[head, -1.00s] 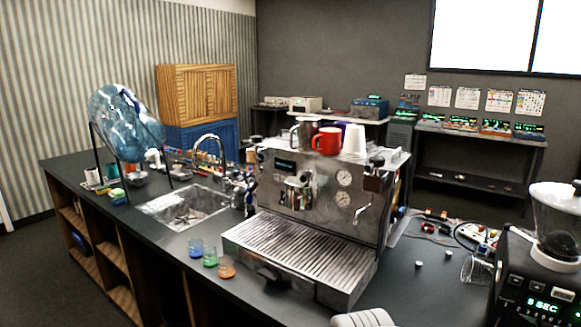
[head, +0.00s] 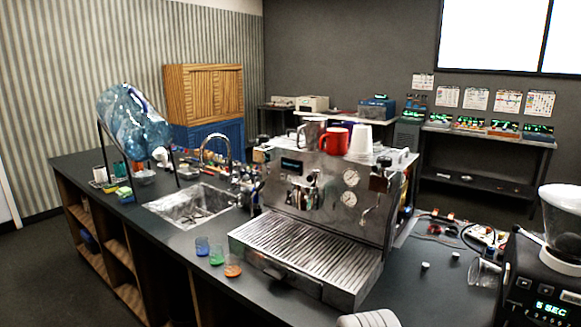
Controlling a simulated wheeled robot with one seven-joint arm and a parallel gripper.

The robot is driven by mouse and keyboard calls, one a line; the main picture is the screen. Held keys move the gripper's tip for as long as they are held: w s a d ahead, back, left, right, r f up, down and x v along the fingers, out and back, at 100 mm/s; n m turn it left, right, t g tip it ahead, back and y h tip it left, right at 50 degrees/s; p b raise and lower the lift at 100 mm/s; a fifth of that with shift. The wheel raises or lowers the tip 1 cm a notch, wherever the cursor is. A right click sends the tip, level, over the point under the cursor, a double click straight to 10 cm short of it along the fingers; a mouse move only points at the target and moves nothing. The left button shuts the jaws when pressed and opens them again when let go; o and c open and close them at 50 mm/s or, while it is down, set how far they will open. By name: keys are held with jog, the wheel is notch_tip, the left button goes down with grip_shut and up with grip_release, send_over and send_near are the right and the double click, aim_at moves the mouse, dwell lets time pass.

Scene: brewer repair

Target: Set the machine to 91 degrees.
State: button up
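The steel espresso machine (head: 328,222) stands on the dark counter in the middle of the head view. A small dark display (head: 291,164) sits at the upper left of its front; its reading is too small to make out. Two round gauges, an upper one (head: 351,178) and a lower one (head: 348,198), are on the right of the front. A slatted drip tray (head: 300,248) juts forward below.
A red mug (head: 334,139), a metal pitcher (head: 311,133) and white cups (head: 361,140) stand on the machine. Three small coloured cups, one blue (head: 202,247), stand left of the tray. A sink (head: 190,206) is further left. A grinder (head: 545,270) stands at right.

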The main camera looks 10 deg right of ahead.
grip_shut()
dwell(1.4)
